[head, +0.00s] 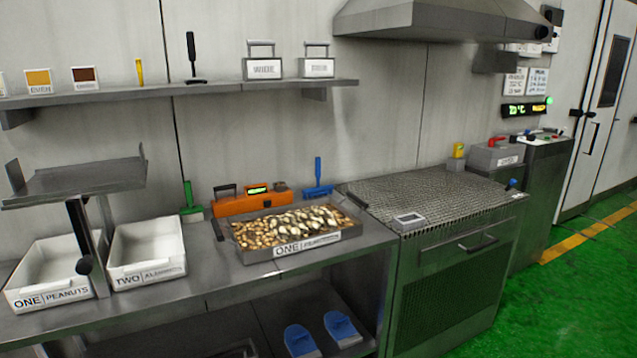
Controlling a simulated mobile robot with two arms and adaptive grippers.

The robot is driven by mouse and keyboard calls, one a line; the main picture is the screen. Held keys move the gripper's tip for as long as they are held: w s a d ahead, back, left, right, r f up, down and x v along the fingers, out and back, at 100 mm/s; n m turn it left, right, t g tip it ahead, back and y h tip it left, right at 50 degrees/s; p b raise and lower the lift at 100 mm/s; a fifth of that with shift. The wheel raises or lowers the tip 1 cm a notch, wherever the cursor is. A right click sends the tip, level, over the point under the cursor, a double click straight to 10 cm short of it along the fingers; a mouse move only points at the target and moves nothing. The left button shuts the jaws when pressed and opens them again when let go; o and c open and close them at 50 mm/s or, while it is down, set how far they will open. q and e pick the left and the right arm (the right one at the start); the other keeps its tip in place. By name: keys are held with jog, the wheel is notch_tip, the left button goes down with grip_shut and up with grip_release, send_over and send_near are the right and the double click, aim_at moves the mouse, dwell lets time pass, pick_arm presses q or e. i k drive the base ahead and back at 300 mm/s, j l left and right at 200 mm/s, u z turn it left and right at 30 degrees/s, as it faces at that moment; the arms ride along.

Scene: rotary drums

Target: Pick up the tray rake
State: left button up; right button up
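No tool in the head view is labelled as the tray rake. A blue tool (318,180) with an upright handle and a wide head stands on the counter behind the tray marked ONE (309,246). A green upright-handled tool (190,199) stands further left, behind the white bin marked TWO (148,277). A black upright-handled tool (191,60) stands on the wall shelf. I cannot tell for sure which is the rake; the heads are small in view. The tray holds a mix of brown and pale nuts. Neither of my grippers is in view.
An orange spirit-level-like device (251,201) with a lit display lies behind the tray. A white bin marked ONE (50,300) and a metal stand (80,177) occupy the left counter. A mesh-topped machine (430,192) stands right of the counter under a hood (440,20). Green floor is open at right.

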aim_at(318, 190)
jog(key=i+l, duration=0.7)
jog(key=i, duration=0.15)
jog(key=z, duration=0.05)
